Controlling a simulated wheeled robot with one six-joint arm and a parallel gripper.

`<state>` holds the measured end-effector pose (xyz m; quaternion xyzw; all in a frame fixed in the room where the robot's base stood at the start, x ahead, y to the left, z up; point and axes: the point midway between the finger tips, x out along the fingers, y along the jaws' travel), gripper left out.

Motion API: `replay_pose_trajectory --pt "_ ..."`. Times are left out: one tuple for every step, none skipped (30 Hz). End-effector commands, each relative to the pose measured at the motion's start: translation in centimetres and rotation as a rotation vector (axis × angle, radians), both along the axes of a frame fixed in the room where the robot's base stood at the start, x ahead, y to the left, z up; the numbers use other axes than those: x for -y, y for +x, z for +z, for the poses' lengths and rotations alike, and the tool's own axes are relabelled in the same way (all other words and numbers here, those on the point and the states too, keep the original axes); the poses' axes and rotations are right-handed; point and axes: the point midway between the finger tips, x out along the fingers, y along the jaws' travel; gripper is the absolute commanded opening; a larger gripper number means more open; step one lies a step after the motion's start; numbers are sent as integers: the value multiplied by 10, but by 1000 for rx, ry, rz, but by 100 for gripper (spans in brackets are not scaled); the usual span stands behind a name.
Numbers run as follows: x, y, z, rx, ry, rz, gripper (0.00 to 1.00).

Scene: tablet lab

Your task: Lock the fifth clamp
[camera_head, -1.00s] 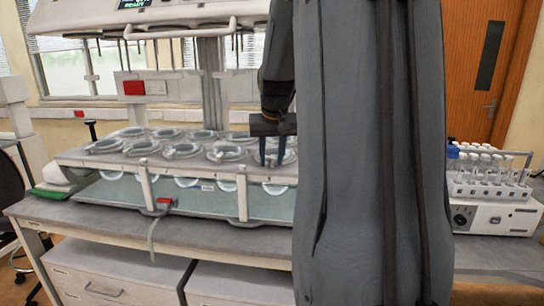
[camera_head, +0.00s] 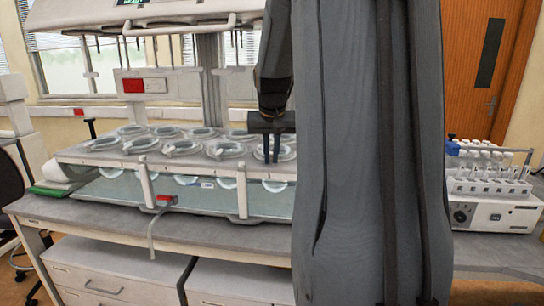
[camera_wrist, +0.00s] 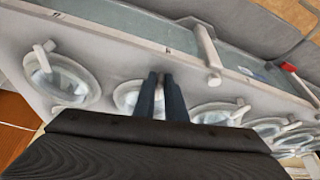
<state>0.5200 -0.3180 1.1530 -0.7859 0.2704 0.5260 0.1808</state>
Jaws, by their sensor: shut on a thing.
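A white plate (camera_head: 250,170) carries two rows of round glass vessels with white ring clamps. In the wrist view my gripper's dark fingers (camera_wrist: 160,82) are close together at that vessel (camera_wrist: 124,96). They are shut on its clamp lever, which the fingers mostly hide. Neighbouring clamps show their levers plainly, such as the clamp at left (camera_wrist: 45,58) and the clamp at right (camera_wrist: 238,112).
A water bath (camera_head: 120,188) lies under the plate, with a red-handled tap (camera_head: 166,198) at its front. The raised machine head (camera_head: 170,14) hangs above the vessels with rods. A rack of tubes (camera_head: 490,172) stands right of my arm on the bench.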

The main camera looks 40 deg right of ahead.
Motion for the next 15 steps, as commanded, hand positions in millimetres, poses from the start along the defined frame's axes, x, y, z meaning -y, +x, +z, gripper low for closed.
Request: replay_pose_trajectory --pt "-2 4 0 4 -1 -23 0" --pt "-2 4 -1 5 -2 -43 0" --pt "-3 4 -1 6 -1 -72 0" --pt "-3 4 -1 5 -1 -94 0" --pt "-3 5 -1 5 -1 -118 0" --pt "-3 6 -1 6 -1 -151 0" --pt "-3 6 -1 6 -2 -176 0" --pt "-4 6 -2 7 -1 -202 0" --pt "-4 7 -1 8 -2 -237 0" --pt "-4 7 -2 7 -1 -263 0" --pt "-4 7 -2 8 -2 -289 0" --pt "-4 8 -2 8 0 -323 0" --pt "-4 8 -2 9 -1 -347 0" --pt "-4 9 -1 8 -1 -372 0" --pt "-4 9 -1 8 0 -403 0"
